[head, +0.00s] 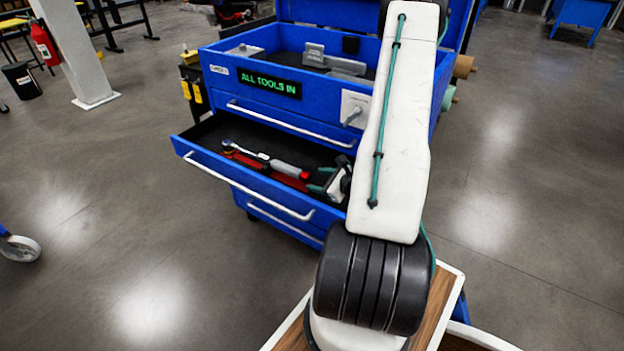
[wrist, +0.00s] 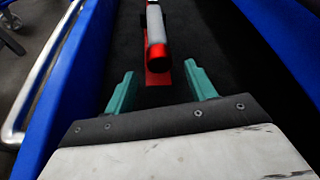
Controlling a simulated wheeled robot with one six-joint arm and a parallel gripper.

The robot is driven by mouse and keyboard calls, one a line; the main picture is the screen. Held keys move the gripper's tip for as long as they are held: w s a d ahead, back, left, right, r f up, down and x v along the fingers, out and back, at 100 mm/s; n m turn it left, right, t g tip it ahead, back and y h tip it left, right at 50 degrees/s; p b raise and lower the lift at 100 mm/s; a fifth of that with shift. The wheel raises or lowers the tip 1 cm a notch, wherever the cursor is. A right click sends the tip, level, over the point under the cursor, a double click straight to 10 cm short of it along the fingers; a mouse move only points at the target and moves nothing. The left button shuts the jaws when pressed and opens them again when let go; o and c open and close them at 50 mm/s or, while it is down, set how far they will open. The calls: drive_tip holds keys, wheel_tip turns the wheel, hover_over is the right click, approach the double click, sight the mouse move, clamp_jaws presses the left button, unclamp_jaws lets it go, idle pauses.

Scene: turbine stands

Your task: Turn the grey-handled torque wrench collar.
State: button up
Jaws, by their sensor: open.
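The torque wrench (head: 268,164) with a grey handle lies in the open drawer (head: 243,184) of the blue tool cabinet, over a red piece. In the wrist view its grey handle (wrist: 155,25) points toward me and ends in a red section (wrist: 157,57). I cannot make out the collar for certain. My gripper (wrist: 155,82) is open, with its green fingers apart and nothing between them. The handle's near end lies just beyond the fingertips. In the head view my gripper (head: 325,184) is at the drawer's right end, partly hidden by my arm.
The blue tool cabinet (head: 275,109) has a sign reading "ALL TOOLS IN" (head: 270,84) and an open top tray with grey items.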

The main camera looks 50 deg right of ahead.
sight(309, 179)
drive_tip(key=shift+x, duration=1.65)
drive_tip(key=c, duration=1)
drive_tip(key=shift+a+n+t+h, duration=0.2)
drive_tip(key=shift+n+t+h, duration=0.1)
drive_tip(key=shift+n+h, duration=1.05)
drive_tip(key=shift+n+y, duration=0.25)
drive_tip(key=o, duration=1)
